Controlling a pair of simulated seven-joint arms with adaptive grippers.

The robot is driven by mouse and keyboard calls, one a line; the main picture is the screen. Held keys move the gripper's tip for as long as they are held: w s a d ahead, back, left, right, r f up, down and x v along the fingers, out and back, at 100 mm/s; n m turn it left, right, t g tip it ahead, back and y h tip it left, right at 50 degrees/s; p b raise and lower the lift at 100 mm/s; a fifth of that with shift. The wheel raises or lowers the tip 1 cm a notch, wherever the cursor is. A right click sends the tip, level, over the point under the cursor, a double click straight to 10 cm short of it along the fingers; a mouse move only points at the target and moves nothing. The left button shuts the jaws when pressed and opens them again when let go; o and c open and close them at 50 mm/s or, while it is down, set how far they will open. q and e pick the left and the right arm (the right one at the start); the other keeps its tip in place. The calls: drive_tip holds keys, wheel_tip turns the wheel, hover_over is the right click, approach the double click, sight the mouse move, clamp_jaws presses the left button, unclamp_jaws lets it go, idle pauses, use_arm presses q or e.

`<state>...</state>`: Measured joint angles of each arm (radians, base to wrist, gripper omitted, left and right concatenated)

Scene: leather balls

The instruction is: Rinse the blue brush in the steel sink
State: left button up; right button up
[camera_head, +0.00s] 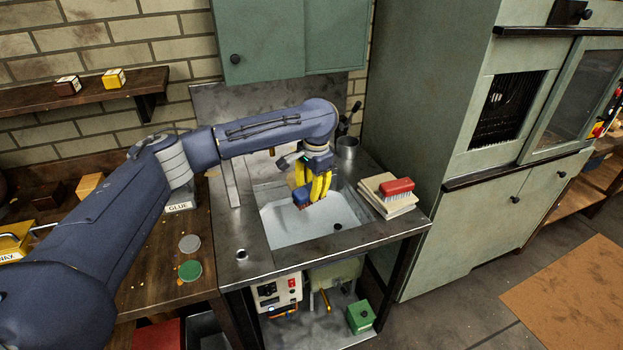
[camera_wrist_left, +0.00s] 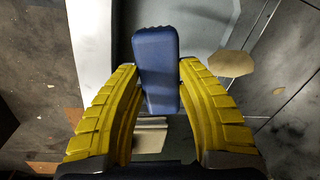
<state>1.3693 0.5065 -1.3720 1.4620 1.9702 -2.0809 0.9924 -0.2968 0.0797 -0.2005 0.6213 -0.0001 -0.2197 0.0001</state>
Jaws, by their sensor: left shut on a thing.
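The blue brush (camera_head: 301,197) is between the yellow fingers of my left gripper (camera_head: 318,187), which is shut on it. In the left wrist view the brush's blue back (camera_wrist_left: 157,70) shows between the two fingers (camera_wrist_left: 158,105). In the head view the gripper holds the brush over the basin of the steel sink (camera_head: 290,228); whether the brush touches the basin is hard to tell. The basin's drain hole (camera_head: 337,226) shows to the right of the brush. My right gripper is not in view.
A metal cup (camera_head: 346,147) stands behind. A wooden bench (camera_head: 150,255) with a glue label and round lids is at left. A green cabinet (camera_head: 440,130) stands at right.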

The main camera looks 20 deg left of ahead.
use_arm(q)
drive_tip(key=w+a+f+m+t, duration=0.1)
drive_tip(key=w+a+f+m, duration=0.1)
drive_tip(key=w+m, duration=0.35)
drive_tip(key=shift+n, duration=0.85)
drive_tip(key=shift+w+f, duration=0.25)
drive_tip(key=shift+f, duration=2.45)
drive_tip(key=shift+w+f, duration=0.2)
drive_tip(key=shift+f, duration=2.55)
drive_tip(key=shift+w+f, duration=0.25)
drive_tip(key=shift+f, duration=2.45)
wheel_tip(320, 180, up, 13)
drive_tip(key=shift+a+r, duration=0.1)
drive_tip(key=shift+r, duration=0.05)
drive_tip(key=shift+r, duration=1.9)
